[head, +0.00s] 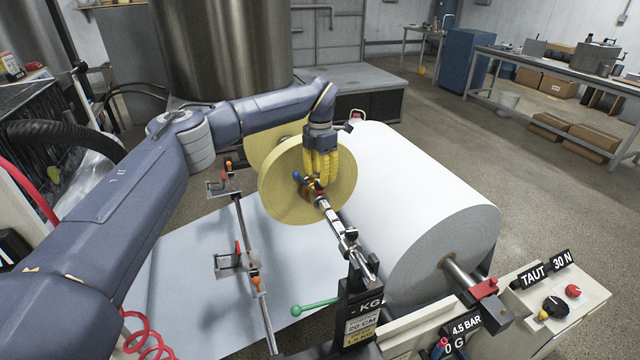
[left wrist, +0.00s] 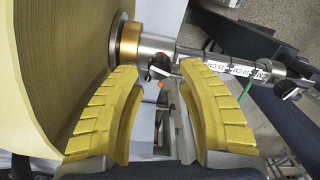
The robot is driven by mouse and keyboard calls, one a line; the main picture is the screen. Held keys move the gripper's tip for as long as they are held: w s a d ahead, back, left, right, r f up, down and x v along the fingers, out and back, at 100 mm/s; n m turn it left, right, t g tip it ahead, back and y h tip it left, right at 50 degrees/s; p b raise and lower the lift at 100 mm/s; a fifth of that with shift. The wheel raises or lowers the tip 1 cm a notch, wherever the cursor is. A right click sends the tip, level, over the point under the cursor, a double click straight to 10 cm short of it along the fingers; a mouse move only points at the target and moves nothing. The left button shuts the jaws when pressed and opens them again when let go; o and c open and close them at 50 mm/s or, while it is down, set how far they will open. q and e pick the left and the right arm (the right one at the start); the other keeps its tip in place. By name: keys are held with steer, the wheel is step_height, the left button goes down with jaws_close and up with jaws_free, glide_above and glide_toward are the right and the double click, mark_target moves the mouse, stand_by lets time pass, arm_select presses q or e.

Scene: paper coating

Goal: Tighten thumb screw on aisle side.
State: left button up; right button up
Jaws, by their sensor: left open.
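The left gripper (head: 322,178) points down beside the tan roll, over the near end of its core shaft. Its yellow ribbed fingers are apart in the left wrist view (left wrist: 160,78). A dark thumb screw with a reddish mark (left wrist: 158,68) sits on the shaft collar between the fingertips; I cannot tell whether either finger touches it. The shaft (head: 337,226) runs from the tan roll (head: 280,195) toward the near stand. Another dark knob (left wrist: 286,89) is on the shaft farther along. The right gripper is not in view.
A large white paper roll (head: 420,195) lies right of the tan roll. A black stand (head: 359,290) with a green handle (head: 312,307) supports the near shaft end. A control box (head: 555,300) stands at lower right. A rod with clamps (head: 240,262) is on the left.

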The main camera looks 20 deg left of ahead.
mark_target(320, 187)
arm_select(q)
steer(key=shift+f, duration=1.65)
jaws_close()
